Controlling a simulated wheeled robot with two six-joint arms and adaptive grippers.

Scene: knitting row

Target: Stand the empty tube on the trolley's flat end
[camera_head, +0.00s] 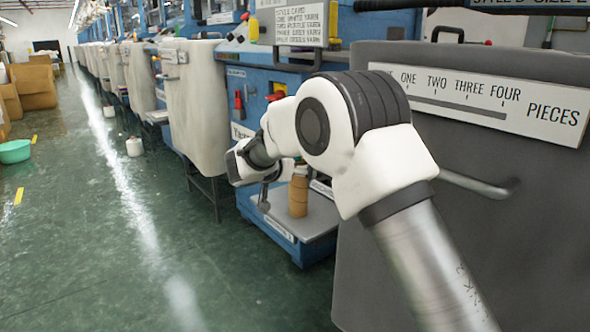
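A brown tube (298,197) stands upright on a flat grey surface (322,222) with a blue front edge, low beside the blue machine. Its upper part is partly covered by my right arm. I cannot tell whether this is the empty tube, or whether the surface is the trolley's flat end. My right arm reaches in from the lower right. Its gripper (264,194) points down just left of the tube, its dark fingers small and partly hidden by the wrist. I cannot tell whether they are open or hold anything. My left gripper is out of view.
A grey panel (460,250) with a pieces scale and a bar handle (475,185) fills the right. A pale hanging panel (196,105) is left of the blue machine (262,88). White cones (134,146) and a green basin (15,151) lie on the mostly clear floor.

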